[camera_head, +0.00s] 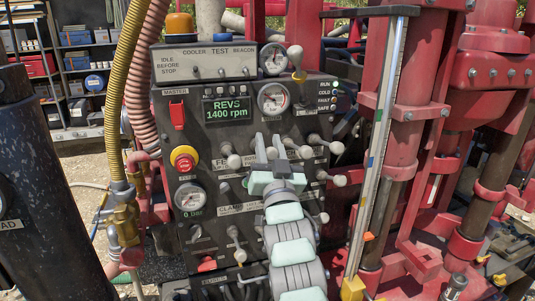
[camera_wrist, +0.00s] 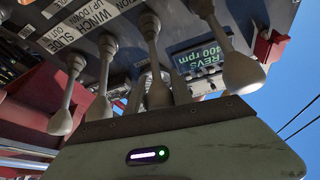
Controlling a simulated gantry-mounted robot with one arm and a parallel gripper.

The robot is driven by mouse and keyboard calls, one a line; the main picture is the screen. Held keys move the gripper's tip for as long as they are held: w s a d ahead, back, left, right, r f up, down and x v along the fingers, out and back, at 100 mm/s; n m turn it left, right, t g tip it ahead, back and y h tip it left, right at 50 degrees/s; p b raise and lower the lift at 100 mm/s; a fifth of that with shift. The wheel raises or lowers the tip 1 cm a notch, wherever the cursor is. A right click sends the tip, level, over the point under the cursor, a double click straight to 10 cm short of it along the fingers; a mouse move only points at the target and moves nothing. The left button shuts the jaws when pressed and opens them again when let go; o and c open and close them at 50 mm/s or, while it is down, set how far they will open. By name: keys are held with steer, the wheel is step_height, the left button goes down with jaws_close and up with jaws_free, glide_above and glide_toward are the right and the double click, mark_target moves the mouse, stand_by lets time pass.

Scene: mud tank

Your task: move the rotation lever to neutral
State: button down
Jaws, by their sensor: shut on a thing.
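The dark control panel (camera_head: 245,125) fills the middle of the head view, with several pale-knobbed levers on it. My gripper (camera_head: 268,150) is at the panel's middle, its two grey fingers reaching up and shut on a lever. The held knob is hidden by the fingers, and I cannot read its label or tell its tilt. A free lever (camera_head: 232,160) stands just left of my gripper, and another (camera_head: 303,151) just right.
A display (camera_head: 228,111) reads REVS 1400 rpm. A red stop button (camera_head: 184,158) and a gauge (camera_head: 190,197) are to the left. More levers (camera_head: 236,245) sit low, close to my arm. The red mast (camera_head: 400,150) stands right, hoses (camera_head: 130,90) left.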

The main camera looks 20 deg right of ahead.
steer(key=shift+s+f+h, duration=0.1)
steer(key=shift+f+h, duration=0.15)
steer(key=shift+h, duration=0.05)
steer(key=c, duration=1.1)
jaws_free()
steer(key=b+v, duration=0.2)
steer(key=v, duration=0.8)
steer(key=shift+s+f, duration=0.3)
